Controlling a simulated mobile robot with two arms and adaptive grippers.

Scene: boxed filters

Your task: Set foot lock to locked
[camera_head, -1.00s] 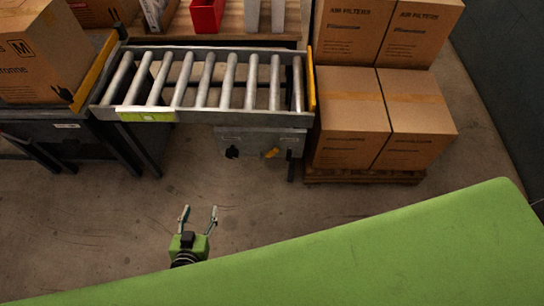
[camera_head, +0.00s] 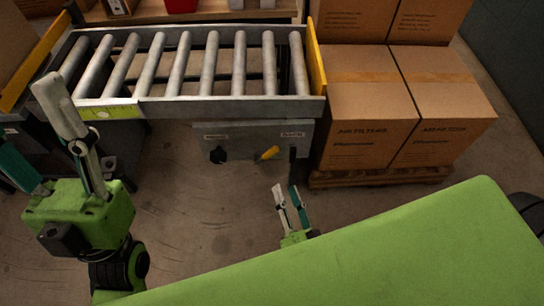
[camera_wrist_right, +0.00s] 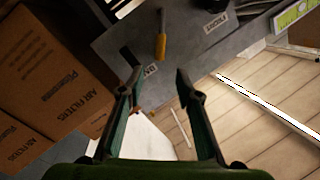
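A grey control panel (camera_head: 240,137) hangs under the roller conveyor. It carries a black knob (camera_head: 218,155), a yellow handle (camera_head: 268,153) and a dark upright lever (camera_head: 292,166) at its right end. The labels are too small to read, so I cannot tell which control is the foot lock. My right gripper (camera_head: 286,190) is open and empty, just below the panel's right end. In the right wrist view, its open fingers (camera_wrist_right: 158,78) point toward the panel (camera_wrist_right: 190,55), with the yellow handle (camera_wrist_right: 161,36) beyond them, apart. My left gripper (camera_head: 28,125) is open and empty at the left.
The roller conveyor (camera_head: 200,110) is above the panel. Stacked air filter boxes (camera_head: 365,110) on a wooden pallet (camera_head: 380,177) stand close to the panel's right. My green body part covers the bottom right. The floor (camera_head: 200,195) below the panel is clear.

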